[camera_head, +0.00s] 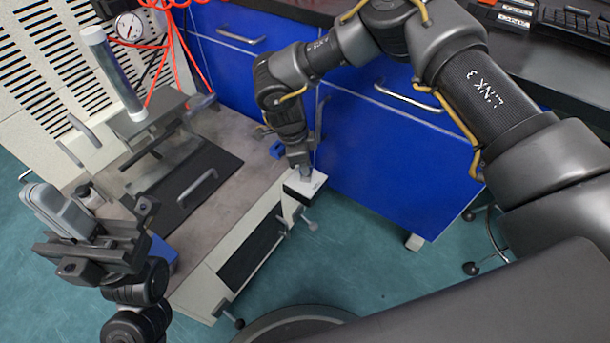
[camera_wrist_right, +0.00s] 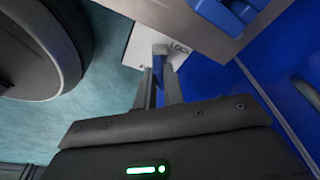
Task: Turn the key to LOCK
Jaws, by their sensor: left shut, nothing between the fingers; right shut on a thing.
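My right gripper (camera_head: 304,172) reaches down to the white key-switch box (camera_head: 305,184) at the front right corner of the machine bench. In the right wrist view, the fingers (camera_wrist_right: 159,78) are shut on the key, pointing at the white box (camera_wrist_right: 148,42). The printed word LOCK shows on the plate just right of the fingertips. The key (camera_wrist_right: 160,49) shows only as a small grey piece at the fingertips; the rest is hidden between the fingers, so its exact angle cannot be told. My left gripper (camera_head: 58,212) is shut and empty at the lower left.
The rheometer bench (camera_head: 232,150) carries a dark plate with a grey handle (camera_head: 198,187) and an upright cylinder (camera_head: 113,75). A blue block (camera_head: 277,149) sits near the box; it also shows in the wrist view (camera_wrist_right: 228,14). Blue cabinets (camera_head: 375,150) stand behind my right arm.

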